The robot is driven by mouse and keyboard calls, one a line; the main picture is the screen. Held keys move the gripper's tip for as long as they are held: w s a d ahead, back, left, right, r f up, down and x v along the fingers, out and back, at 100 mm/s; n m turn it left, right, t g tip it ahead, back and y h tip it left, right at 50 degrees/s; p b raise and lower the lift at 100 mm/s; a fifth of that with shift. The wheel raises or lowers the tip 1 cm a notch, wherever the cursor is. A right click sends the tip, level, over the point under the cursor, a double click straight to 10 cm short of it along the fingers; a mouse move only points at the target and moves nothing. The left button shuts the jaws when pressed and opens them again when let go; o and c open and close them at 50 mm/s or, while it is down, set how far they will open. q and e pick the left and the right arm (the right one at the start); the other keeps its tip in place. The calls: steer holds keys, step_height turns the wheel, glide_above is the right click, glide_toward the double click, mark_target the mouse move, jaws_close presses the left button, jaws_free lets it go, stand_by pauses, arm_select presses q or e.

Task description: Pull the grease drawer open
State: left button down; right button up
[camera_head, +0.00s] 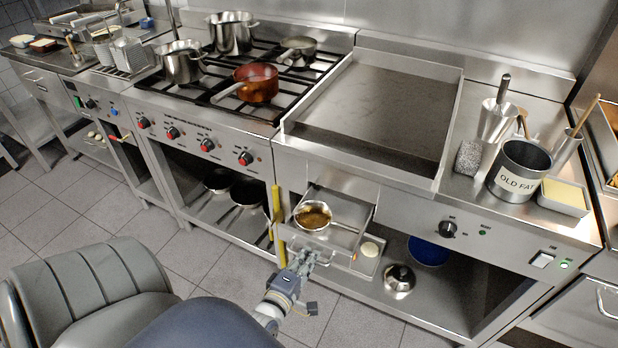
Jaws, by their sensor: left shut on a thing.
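The grease drawer (346,236) is a shallow metal tray under the front of the griddle (375,105). It stands out from the unit, so its inside shows from above. A small round pan (313,216) with brown contents shows in or over the drawer. My left gripper (312,258) is at the drawer's front and is shut on its handle (328,263). The fingers hide part of the handle. My right gripper is not in view.
A yellow upright bar (276,215) stands just left of the drawer. The shelf below holds a lidded metal pot (399,281) and a blue bowl (428,251). Dark pans lie on the shelf to the left.

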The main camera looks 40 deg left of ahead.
arm_select(q)
steer(key=c, duration=2)
jaws_free()
steer(key=v, duration=1.2)
steer(key=shift+a, duration=0.1)
